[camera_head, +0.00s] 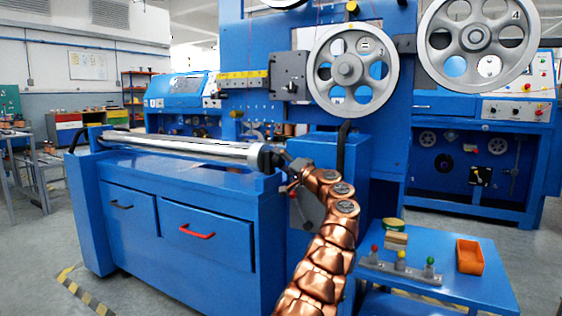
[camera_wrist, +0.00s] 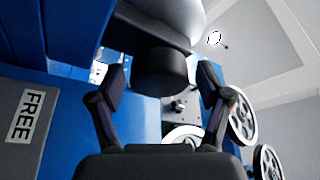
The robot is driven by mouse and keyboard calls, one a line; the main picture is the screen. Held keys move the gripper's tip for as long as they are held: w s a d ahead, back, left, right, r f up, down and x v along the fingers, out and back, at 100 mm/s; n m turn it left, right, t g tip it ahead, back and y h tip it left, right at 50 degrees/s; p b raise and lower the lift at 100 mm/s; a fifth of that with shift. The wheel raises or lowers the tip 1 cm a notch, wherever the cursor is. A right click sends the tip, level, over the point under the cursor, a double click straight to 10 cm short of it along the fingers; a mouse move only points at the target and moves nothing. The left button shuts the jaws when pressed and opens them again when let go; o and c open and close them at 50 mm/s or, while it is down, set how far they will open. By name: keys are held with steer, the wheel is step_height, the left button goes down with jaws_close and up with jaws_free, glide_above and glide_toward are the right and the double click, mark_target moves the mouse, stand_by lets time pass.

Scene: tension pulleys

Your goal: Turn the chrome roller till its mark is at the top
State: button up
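The chrome roller (camera_head: 190,147) lies lengthwise across the blue cabinet in the head view, with a dark collar at its right end. In the wrist view its rounded grey body (camera_wrist: 165,18) fills the top, and a black end hub (camera_wrist: 160,72) sticks out below it. No mark shows on the visible surface. My gripper (camera_wrist: 163,76) is open, with one finger on each side of the black hub and a visible gap at both sides. In the head view my gripper (camera_head: 288,172) is small and dark at the roller's right end, partly hidden by my copper-coloured arm.
Spoked pulleys (camera_head: 352,70) hang above right of the roller.

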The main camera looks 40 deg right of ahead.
stand_by(0.3)
steer(key=shift+v, duration=5.95)
